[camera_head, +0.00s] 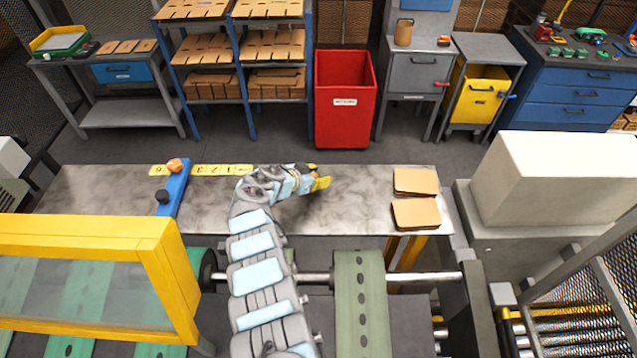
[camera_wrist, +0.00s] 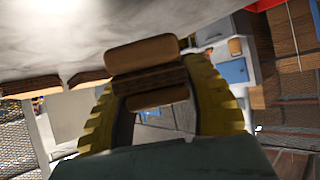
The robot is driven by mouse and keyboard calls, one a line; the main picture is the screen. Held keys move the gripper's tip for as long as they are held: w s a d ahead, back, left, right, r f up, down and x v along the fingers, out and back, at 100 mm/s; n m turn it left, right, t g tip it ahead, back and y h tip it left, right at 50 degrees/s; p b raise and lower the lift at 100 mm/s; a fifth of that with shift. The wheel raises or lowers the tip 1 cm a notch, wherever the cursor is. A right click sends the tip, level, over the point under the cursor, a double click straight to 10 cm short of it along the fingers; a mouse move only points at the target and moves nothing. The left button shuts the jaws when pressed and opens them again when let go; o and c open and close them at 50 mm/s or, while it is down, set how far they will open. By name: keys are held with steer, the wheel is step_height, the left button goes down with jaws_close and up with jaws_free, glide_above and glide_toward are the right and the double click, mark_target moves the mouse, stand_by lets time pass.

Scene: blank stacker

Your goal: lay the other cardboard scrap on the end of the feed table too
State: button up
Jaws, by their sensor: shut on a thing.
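My gripper (camera_head: 320,183) is over the middle of the feed table (camera_head: 350,205), its yellow fingertips pointing right. In the wrist view its yellow fingers (camera_wrist: 160,110) are shut on a brown piece, apparently the cardboard scrap (camera_wrist: 145,52). The piece looks layered and blocky; its full shape is partly hidden by the fingers. In the head view only a small brown bit shows by the fingertips. Two flat brown cardboard stacks (camera_head: 415,181) (camera_head: 416,214) lie on the table's right end, apart from my gripper. I cannot make out a separate second scrap there.
A blue bar (camera_head: 174,188) with an orange knob crosses the table's left part beside a yellow scale (camera_head: 215,170). A red bin (camera_head: 344,100) stands behind the table. A pale box-shaped housing (camera_head: 560,180) stands right of it. The table is bare between my gripper and the stacks.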

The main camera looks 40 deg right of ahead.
steer(key=shift+w+d+f+b, duration=0.2)
steer(key=shift+w+f+b, duration=0.05)
steer(key=shift+f+b, duration=0.35)
steer(key=shift+a+f+b, duration=0.1)
steer(key=shift+f+b, duration=0.5)
steer(key=shift+f, duration=0.55)
steer(key=o, duration=0.7)
steer(key=shift+o, duration=0.2)
steer(key=shift+r, duration=0.1)
